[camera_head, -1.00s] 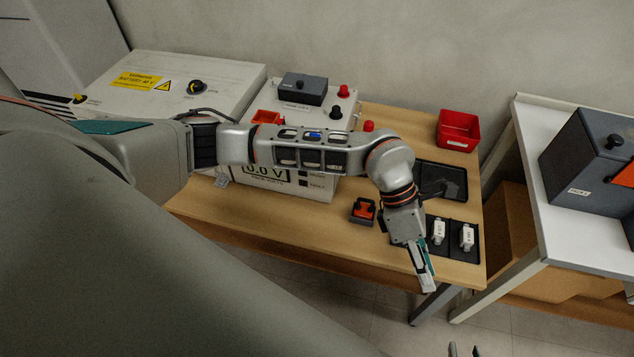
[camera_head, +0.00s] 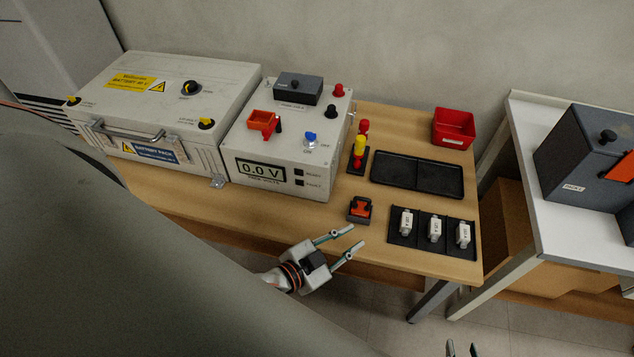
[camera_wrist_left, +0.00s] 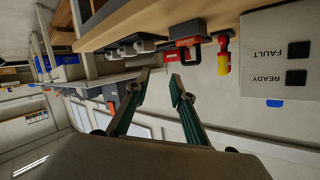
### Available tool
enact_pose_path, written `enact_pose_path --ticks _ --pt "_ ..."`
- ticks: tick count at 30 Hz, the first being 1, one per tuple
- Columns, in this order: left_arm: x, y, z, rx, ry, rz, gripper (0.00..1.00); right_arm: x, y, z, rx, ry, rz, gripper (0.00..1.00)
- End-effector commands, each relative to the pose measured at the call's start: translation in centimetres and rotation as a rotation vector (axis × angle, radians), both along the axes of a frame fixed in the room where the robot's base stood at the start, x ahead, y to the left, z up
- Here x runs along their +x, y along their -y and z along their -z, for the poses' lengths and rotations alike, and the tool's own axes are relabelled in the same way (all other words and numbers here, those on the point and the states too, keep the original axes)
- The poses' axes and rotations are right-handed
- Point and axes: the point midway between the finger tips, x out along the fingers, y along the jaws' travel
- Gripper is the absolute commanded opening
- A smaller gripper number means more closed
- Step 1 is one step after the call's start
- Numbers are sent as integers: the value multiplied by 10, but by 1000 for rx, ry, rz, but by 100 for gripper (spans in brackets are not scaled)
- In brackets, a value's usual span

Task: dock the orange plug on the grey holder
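An orange block with a handle (camera_head: 263,122) sits on the top of the white meter box. A dark grey block (camera_head: 298,88) stands behind it on the same box. A second orange piece (camera_head: 360,207) sits on a dark base on the table; I cannot tell which orange piece is the plug. That piece also shows in the left wrist view (camera_wrist_left: 187,38). My left gripper (camera_head: 355,236) is open and empty at the table's front edge, just in front of the second orange piece. My right gripper (camera_head: 463,349) shows only its fingertips, apart and empty, at the bottom edge.
A dark tray with several white fuses (camera_head: 435,228) lies right of the second orange piece, with an empty black tray (camera_head: 416,175) behind. A yellow-and-red tool (camera_head: 359,150) stands beside the meter box (camera_head: 312,186). A red bin (camera_head: 453,128) is at the back. A white side table (camera_head: 580,215) stands right.

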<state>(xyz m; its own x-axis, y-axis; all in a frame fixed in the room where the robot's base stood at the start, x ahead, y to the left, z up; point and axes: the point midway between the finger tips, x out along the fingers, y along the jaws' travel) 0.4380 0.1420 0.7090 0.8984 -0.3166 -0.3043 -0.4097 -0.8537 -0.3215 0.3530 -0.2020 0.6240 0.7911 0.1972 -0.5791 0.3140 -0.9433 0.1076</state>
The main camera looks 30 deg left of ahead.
Motion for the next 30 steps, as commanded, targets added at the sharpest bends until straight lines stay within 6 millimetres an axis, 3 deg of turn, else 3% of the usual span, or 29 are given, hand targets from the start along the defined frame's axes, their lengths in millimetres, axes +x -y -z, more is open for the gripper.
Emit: enact_pose_path --ticks 1,3,6,9,30 --pt "-22 -18 25 -26 -98 -54 23 0 0 0 0 0 0 30" --pt "-46 -36 50 -55 -201 -111 23 0 0 0 0 1 0 30" --pt "-71 -52 72 -82 -298 -164 23 0 0 -1 0 1 0 30" --pt "-83 -59 81 -95 -342 -188 23 1 0 -1 1 3 0 30" --pt "-84 -60 83 -97 -346 -189 23 2 0 -3 1 5 0 30"
